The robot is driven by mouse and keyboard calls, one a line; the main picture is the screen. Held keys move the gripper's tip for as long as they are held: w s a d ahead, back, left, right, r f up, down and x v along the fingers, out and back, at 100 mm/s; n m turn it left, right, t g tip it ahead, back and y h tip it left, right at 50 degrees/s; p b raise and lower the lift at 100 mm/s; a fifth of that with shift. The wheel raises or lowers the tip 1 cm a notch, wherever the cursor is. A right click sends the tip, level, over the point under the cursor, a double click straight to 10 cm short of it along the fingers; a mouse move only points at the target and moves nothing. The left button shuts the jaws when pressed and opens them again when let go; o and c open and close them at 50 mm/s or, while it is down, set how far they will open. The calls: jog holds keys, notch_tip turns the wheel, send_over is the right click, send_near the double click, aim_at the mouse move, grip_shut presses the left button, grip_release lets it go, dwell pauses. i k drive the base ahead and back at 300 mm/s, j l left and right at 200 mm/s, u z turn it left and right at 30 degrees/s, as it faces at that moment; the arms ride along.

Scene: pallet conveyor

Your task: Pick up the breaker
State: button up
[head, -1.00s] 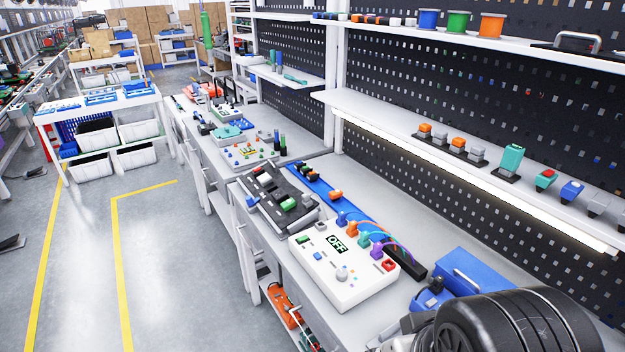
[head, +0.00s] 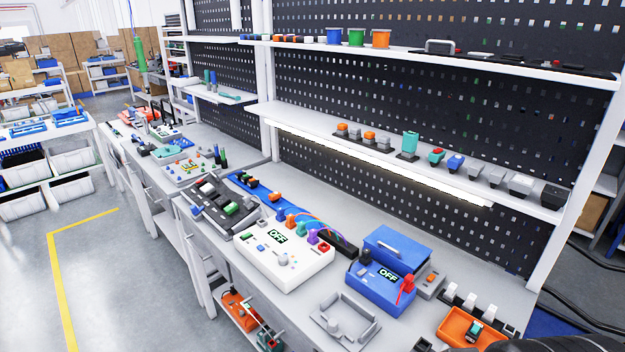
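I cannot tell for certain which thing is the breaker. A small dark and light block with a teal part (head: 475,329) sits in an orange tray (head: 447,331) at the bottom right, and may be it. Small switch-like blocks also stand on the middle shelf, among them a tall teal one (head: 410,143), a red and teal one (head: 437,156) and a blue one (head: 455,163). A green block (head: 232,208) sits on a dark panel (head: 215,215). My gripper is not in view; only a dark part of my arm shows at the bottom right edge.
A white box with an OFF display (head: 283,262) and coloured plugs stands on the workbench. Right of it are a blue OFF box (head: 377,293) with a red lever and an empty grey cradle (head: 345,318). Pegboard and shelves rise behind. Floor at left is clear.

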aim_at(253, 185)
jog(key=i+j+z, duration=0.15)
jog(key=j+z, duration=0.15)
jog(key=z, duration=0.2)
jog(key=i+j+z, duration=0.15)
jog(key=j+z, duration=0.15)
jog(key=z, duration=0.15)
jog(key=j+z, duration=0.5)
jog(key=j, duration=1.05)
jog(key=i+j, duration=0.15)
jog(key=j, duration=1.9)
jog(key=i+j, duration=0.1)
jog(key=j, duration=0.9)
